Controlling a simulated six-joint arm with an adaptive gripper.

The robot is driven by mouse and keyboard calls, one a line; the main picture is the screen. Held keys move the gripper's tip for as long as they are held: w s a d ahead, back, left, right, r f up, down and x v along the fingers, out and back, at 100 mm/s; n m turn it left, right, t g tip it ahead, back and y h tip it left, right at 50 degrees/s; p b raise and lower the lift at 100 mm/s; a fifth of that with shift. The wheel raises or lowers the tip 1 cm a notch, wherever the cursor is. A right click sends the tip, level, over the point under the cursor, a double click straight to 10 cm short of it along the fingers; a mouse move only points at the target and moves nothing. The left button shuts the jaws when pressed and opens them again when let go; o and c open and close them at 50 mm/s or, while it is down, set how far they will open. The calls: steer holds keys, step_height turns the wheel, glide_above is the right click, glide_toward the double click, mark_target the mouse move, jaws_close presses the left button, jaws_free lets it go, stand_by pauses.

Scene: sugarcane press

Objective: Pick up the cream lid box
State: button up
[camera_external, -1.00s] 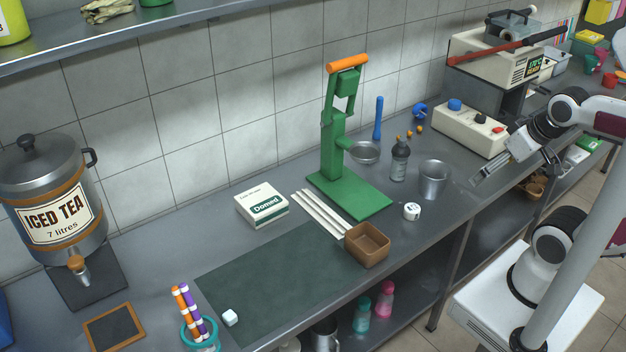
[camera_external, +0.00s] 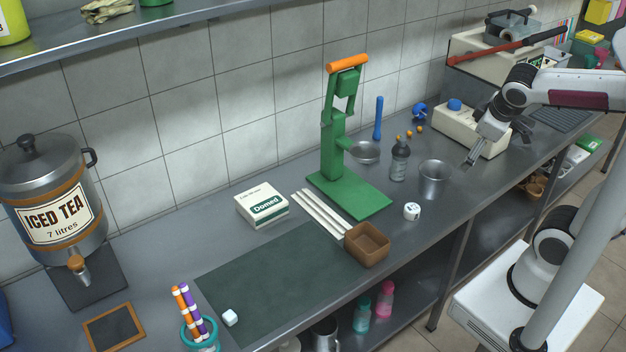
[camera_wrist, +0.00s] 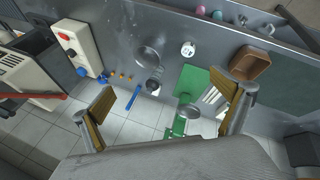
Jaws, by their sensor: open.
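The cream lid box (camera_external: 262,204) lies flat on the counter in the external view. It has a pale cream top and a green label reading "Domed". It sits left of the green press (camera_external: 340,150) and the white sticks (camera_external: 322,214). My gripper (camera_external: 470,163) is far to its right, above the counter near the metal cup. In the wrist view my gripper (camera_wrist: 166,112) has its two fingers wide apart with nothing between them. I cannot make out the lid box in the wrist view.
The tall green press stands between my gripper and the lid box. The dark green mat (camera_external: 285,280) is mostly clear.

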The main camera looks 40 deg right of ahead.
mark_target(268, 207)
steer(key=w+a+f+n+t+h, duration=0.1)
steer(key=w+a+n+t, duration=0.1)
steer(key=w+a+n, duration=0.5)
steer(key=w+a+f+n+t+h, duration=0.1)
steer(key=w+a+n, duration=0.15)
steer(key=w, duration=0.95)
steer(key=w+a+f+n+t+h, duration=0.1)
steer(key=w+a+f+n+t, duration=0.1)
steer(key=w+a+n, duration=0.5)
steer(key=w+a+f+n+t+y, duration=0.25)
steer(key=w+a+f+n, duration=0.35)
steer(key=w+a+f, duration=0.4)
steer(key=a+f+n+y, duration=0.1)
steer(key=a+f+n, duration=0.2)
steer(key=a+f, duration=0.1)
steer(key=a+f+n+y, duration=0.1)
steer(key=a+f+n, duration=0.2)
steer(key=a+f, duration=0.1)
steer(key=a+f+n+t+y, duration=0.1)
steer(key=a+f+n, duration=0.2)
steer(key=a+f, duration=0.1)
steer(key=shift+a+f+y, duration=0.2)
steer(key=shift+a+y, duration=0.05)
steer(key=shift+a, duration=0.15)
steer(key=shift+w, duration=0.15)
steer(key=shift+x, duration=1.15)
